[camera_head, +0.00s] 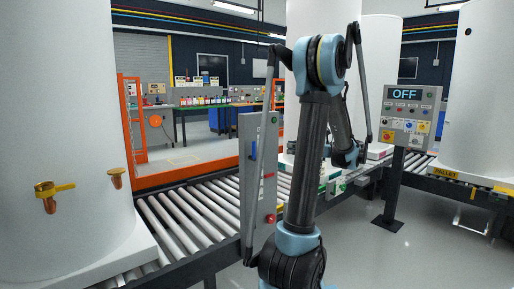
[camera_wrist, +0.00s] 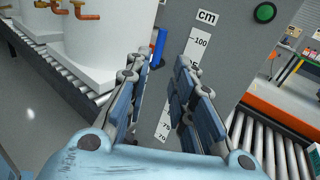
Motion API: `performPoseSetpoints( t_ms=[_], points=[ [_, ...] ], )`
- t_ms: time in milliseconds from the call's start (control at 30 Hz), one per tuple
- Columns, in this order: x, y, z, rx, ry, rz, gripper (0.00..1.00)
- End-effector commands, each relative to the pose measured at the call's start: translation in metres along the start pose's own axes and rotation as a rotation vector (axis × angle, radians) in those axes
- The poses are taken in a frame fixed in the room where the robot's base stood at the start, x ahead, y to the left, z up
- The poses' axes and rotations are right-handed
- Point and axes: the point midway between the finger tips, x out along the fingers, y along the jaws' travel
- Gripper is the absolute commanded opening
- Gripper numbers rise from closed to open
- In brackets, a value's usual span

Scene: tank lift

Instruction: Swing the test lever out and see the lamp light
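A grey upright panel (camera_head: 259,165) stands beside the roller conveyor and fills the middle of the wrist view (camera_wrist: 222,60). A blue lever (camera_wrist: 159,47) stands upright at the panel's left edge; a small blue part (camera_head: 253,150) shows there in the head view. A round green lamp (camera_wrist: 265,13) with a dark rim is at the panel's upper right; I cannot tell if it is lit. My gripper (camera_wrist: 156,72) is open and empty, its fingers either side of the view's middle. The lever appears between and beyond the fingertips, nearer the left one; contact cannot be told.
A white "cm" scale (camera_wrist: 194,60) runs down the panel. Large white tanks (camera_head: 60,120) stand on the conveyor (camera_head: 190,215). A control box (camera_head: 407,115) on a post reads OFF. An orange frame (camera_head: 190,172) borders the conveyor's far side. Grey floor is clear at right.

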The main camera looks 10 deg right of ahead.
Motion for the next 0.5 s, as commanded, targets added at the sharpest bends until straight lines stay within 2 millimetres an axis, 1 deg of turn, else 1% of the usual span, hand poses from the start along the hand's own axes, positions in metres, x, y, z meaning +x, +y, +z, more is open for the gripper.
performPoseSetpoints(
  t_ms=[33, 100, 233, 367, 500],
  points=[
    [-0.004, -0.003, 0.0, 0.009, -0.011, -0.002, 0.23],
    [-0.006, -0.004, 0.001, 0.015, -0.02, -0.003, 0.23],
    [0.0, -0.004, 0.001, 0.018, -0.024, -0.002, 0.23],
    [0.018, -0.004, 0.002, 0.017, -0.023, 0.0, 0.23],
    [0.041, -0.004, 0.002, 0.017, -0.022, -0.001, 0.23]
  ],
)
